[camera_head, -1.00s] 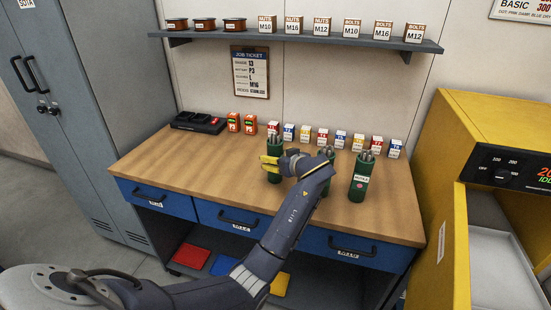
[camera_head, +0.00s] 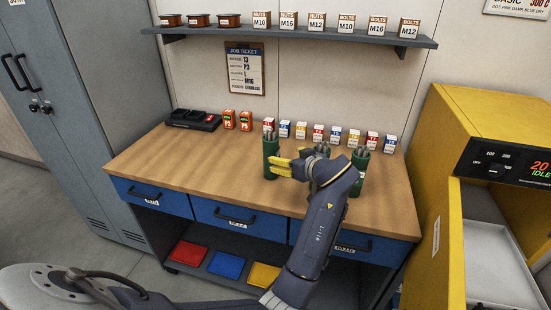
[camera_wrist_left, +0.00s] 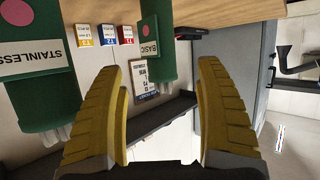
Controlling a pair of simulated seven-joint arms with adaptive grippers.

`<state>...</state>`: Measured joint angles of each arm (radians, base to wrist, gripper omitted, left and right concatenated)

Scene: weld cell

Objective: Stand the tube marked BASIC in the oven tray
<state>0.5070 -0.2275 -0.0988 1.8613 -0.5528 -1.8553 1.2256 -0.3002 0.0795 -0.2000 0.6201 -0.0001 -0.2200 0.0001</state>
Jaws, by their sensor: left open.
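The BASIC tube (camera_wrist_left: 155,45) is a green cylinder with grey rods; in the left wrist view it hangs upside down between my fingers' lines, beyond the tips. It appears to be the leftmost green tube (camera_head: 271,152) in the head view, upright on the bench. My left gripper (camera_head: 280,167) has yellow fingers, open and empty, close to that tube; contact cannot be told. The fingers also show in the left wrist view (camera_wrist_left: 162,110). A STAINLESS tube (camera_wrist_left: 35,60) stands beside it. The oven tray (camera_head: 495,262) is pale grey, inside the yellow oven. My right gripper is not visible.
Another green tube (camera_head: 359,158) is partly hidden behind my left arm. Small numbered boxes (camera_head: 318,133) line the back of the wooden bench (camera_head: 180,155). The oven (camera_head: 490,115) stands at the right, its door open. The bench's left half is mostly clear.

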